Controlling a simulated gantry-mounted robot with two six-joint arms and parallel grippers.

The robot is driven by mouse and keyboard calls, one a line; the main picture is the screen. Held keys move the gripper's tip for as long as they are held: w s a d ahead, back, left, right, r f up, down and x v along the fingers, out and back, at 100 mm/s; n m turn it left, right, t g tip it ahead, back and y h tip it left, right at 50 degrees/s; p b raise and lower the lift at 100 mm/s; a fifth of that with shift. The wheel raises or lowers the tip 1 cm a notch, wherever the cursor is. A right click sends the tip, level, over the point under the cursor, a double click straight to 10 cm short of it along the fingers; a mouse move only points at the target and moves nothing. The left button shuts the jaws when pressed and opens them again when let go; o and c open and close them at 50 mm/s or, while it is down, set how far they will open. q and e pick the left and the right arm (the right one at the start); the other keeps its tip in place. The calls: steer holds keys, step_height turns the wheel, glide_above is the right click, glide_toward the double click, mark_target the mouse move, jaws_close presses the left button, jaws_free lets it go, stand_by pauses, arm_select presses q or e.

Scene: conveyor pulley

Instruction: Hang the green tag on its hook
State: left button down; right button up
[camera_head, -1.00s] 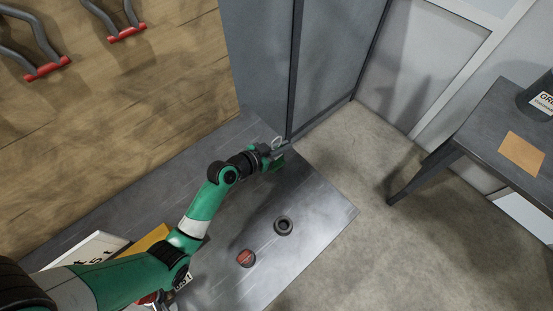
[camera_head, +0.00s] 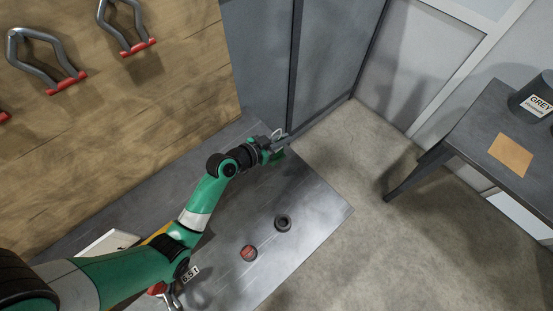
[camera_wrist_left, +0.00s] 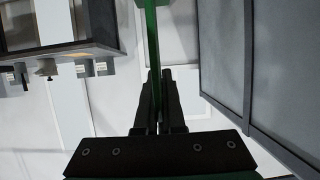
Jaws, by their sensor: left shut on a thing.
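My left gripper (camera_head: 279,142) reaches over the grey work surface, close to the tall grey cabinet panels. It is shut on the green tag (camera_head: 278,156), which shows as a small green patch below the fingers. A pale loop-like shape shows beside the fingers. In the left wrist view the tag (camera_wrist_left: 152,45) stands edge-on between the fingers (camera_wrist_left: 158,103) and extends away from them. I cannot tell which hook is the tag's. My right gripper is not in view.
The grey surface (camera_head: 310,205) holds a dark ring (camera_head: 283,222) and a red round piece (camera_head: 249,253). Bent grey bars with red bases (camera_head: 67,83) are on the wooden board. A dark table (camera_head: 470,125) with a grey container (camera_head: 535,97) stands right, across open floor.

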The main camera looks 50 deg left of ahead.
arm_select(q)
steer(key=shift+r+p, duration=1)
steer(key=shift+r, duration=0.3)
steer(key=s+d+f, duration=0.2)
steer(key=s+d, duration=0.7)
steer(key=d, duration=0.2)
steer(key=s+r+p, duration=0.3)
steer(key=r+p, duration=0.8)
steer(key=p, duration=0.2)
steer(key=s+r+p, duration=0.3)
steer(key=r+p, duration=0.9)
steer(key=p, duration=0.1)
steer(key=shift+s+d+r, duration=0.15)
steer(key=shift+s+r, duration=0.1)
steer(key=shift+r, duration=0.05)
